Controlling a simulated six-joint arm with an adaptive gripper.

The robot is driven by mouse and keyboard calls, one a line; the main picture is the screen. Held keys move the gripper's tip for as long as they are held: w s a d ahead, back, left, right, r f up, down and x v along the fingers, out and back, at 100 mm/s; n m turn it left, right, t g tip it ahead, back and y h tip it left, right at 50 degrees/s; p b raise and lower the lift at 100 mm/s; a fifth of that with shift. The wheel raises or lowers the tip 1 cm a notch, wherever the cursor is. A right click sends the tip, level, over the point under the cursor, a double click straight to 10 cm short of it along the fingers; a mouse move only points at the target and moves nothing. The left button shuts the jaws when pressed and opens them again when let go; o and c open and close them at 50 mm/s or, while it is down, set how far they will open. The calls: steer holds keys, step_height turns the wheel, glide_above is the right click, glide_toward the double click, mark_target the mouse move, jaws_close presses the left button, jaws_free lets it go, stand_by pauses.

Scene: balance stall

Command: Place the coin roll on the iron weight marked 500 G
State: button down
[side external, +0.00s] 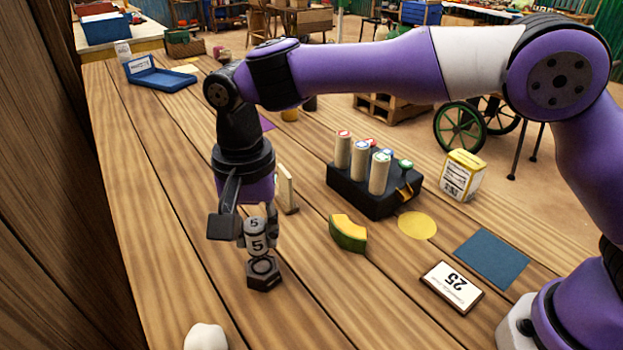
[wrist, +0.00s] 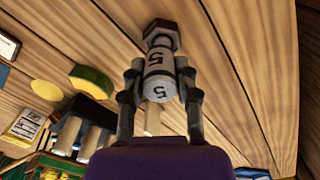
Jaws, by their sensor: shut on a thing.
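The coin roll (side external: 256,240) is a pale cylinder with a dark 5 on its side and another on its end. My gripper (side external: 257,233) is shut on it and holds it about upright. The wrist view also shows the roll (wrist: 159,80) between both fingers (wrist: 159,66). The iron weight (side external: 263,273), a dark six-sided block with a ringed top, stands on the table right below the roll. It also shows past the roll's far end in the wrist view (wrist: 161,34). I cannot tell whether roll and weight touch. No 500 G mark is readable.
A black rack (side external: 372,190) with several upright rolls stands to the right. A pale upright piece (side external: 287,188) stands behind my gripper. A white lump (side external: 206,337) is in front.

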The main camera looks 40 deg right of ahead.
mark_target(259, 247)
steer(key=shift+w+d+f, duration=0.3)
steer(key=shift+w+f, duration=0.2)
steer(key=shift+w, duration=0.2)
steer(key=shift+f, duration=1.95)
steer(key=shift+f, duration=0.15)
steer(key=c, duration=0.6)
jaws_free()
